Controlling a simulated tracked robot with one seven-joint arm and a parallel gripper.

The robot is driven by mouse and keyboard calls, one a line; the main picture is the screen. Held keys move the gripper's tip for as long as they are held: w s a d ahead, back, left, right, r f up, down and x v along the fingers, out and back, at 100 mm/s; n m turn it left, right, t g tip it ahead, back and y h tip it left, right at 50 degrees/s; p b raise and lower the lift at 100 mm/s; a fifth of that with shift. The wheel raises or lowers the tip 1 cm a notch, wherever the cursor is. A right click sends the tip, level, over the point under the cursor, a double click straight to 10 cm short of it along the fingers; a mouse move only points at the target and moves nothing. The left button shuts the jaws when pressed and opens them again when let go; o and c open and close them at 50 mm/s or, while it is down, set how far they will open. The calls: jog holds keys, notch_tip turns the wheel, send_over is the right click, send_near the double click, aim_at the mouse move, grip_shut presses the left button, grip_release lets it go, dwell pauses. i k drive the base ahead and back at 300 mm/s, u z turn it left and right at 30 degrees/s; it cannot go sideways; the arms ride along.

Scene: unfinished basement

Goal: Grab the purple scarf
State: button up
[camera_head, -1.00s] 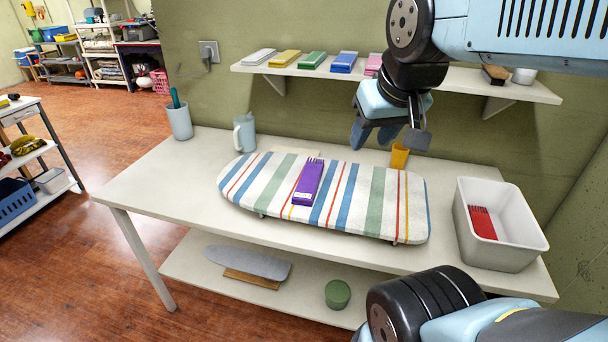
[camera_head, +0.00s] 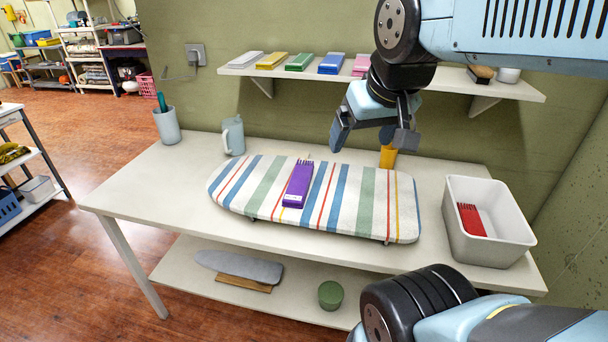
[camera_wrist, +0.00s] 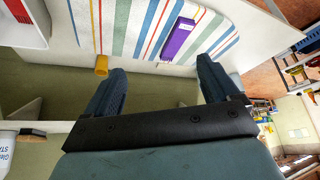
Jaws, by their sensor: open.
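The purple scarf (camera_head: 298,184) lies folded flat on a striped ironing board (camera_head: 347,196) on the table, left of the board's middle. It also shows in the wrist view (camera_wrist: 178,38), ahead of the fingers and apart from them. My gripper (camera_head: 370,138) is open and empty, held in the air above the back edge of the board, to the right of the scarf. In the wrist view both fingers of my gripper (camera_wrist: 160,85) are spread wide with nothing between them.
A white bin (camera_head: 487,249) with a red folded scarf (camera_head: 471,219) stands right of the board. A yellow cup (camera_head: 388,157) is behind the board, near my gripper. A wall shelf (camera_head: 400,84) holds folded scarves. A mug (camera_head: 233,136) and a blue holder (camera_head: 167,126) stand back left.

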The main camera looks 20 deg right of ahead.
aim_at(295, 196)
jog(key=u, duration=1.4)
jog(key=i, duration=0.1)
jog(key=z, duration=3.2)
jog(key=i, duration=0.2)
jog(key=z, duration=1.95)
jog(key=k, duration=1.35)
jog(key=u, duration=0.3)
jog(key=k, duration=1.4)
jog(key=u, duration=0.2)
